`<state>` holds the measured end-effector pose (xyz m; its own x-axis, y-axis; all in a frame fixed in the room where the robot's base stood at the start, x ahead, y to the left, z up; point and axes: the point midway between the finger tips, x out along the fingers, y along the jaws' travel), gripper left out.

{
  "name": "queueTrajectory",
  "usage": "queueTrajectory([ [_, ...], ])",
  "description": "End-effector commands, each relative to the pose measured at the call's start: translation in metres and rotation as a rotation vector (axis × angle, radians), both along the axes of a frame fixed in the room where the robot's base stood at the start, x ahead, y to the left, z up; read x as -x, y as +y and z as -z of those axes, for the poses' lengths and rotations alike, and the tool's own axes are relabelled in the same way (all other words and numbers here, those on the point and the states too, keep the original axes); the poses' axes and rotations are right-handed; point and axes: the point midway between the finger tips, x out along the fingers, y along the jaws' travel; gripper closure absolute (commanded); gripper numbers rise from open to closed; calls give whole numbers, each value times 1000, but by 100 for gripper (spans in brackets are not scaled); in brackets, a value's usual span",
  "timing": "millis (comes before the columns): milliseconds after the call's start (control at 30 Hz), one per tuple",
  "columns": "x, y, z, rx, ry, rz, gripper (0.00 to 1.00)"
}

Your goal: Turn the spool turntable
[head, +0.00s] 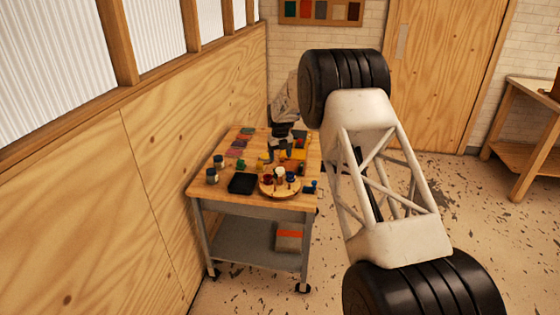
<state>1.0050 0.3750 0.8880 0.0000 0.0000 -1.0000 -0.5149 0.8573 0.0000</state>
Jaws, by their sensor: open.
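The spool turntable (268,193) is a small round wooden disc near the front right corner of the cart's top. Several small spools, red, white and dark, stand upright on it. My gripper (280,155) is the dark shape over the back of the cart top, behind the turntable in the picture. It is open and looks apart from the turntable. Its fingertips are small and dark here, so their exact height above the top is unclear.
The wooden-topped cart (212,188) stands beside a plywood wall (70,200). A black tray (242,184), small jars (212,174) and coloured pieces (240,143) crowd its top. My arm covers the right side.

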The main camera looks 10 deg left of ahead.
Motion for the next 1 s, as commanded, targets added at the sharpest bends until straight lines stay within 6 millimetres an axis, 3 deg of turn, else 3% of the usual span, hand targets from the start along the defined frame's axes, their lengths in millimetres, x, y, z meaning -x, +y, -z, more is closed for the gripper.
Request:
queueTrajectory([
  [400,0,0,-6,0,0,0,32],
  [833,10,-14,5,-80,38,-100,98],
  [1000,21,-26,17,-178,63,-217,100],
])
